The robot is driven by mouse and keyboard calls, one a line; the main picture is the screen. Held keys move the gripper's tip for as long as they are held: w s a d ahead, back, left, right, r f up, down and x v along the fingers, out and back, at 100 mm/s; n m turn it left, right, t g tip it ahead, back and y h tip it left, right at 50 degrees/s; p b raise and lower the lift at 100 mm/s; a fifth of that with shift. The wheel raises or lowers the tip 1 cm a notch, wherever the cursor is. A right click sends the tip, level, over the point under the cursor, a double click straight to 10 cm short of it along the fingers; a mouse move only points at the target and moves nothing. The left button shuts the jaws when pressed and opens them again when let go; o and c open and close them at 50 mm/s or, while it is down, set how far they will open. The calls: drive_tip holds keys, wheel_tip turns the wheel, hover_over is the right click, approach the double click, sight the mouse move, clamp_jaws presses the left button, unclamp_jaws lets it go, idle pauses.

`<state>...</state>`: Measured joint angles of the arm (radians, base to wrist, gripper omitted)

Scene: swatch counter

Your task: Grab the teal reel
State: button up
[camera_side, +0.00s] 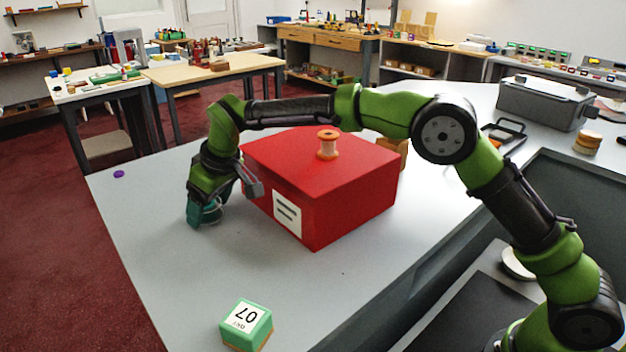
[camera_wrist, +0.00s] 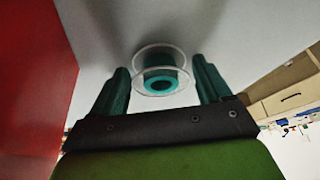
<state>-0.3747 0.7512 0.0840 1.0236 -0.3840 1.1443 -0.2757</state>
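The teal reel (camera_side: 210,213) stands on the grey counter, left of the red box, at the lower end of my arm. It also shows in the wrist view (camera_wrist: 165,78), with a teal core and clear flanges. My gripper (camera_side: 204,214) points down over it, and its dark teal fingers partly hide it in the side view. In the wrist view my gripper (camera_wrist: 160,68) has its fingers apart, one on each side of the reel. A gap shows on the left; on the right I cannot tell whether finger and flange touch.
A large red box (camera_side: 345,195) stands close to the right of my gripper, with an orange spool (camera_side: 328,145) on top. A green box marked 07 (camera_side: 246,325) sits at the front. A purple disc (camera_side: 118,174) lies at the far left. The counter between is clear.

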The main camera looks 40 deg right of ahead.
drive_tip(key=c, duration=0.7)
drive_tip(key=shift+r, duration=0.1)
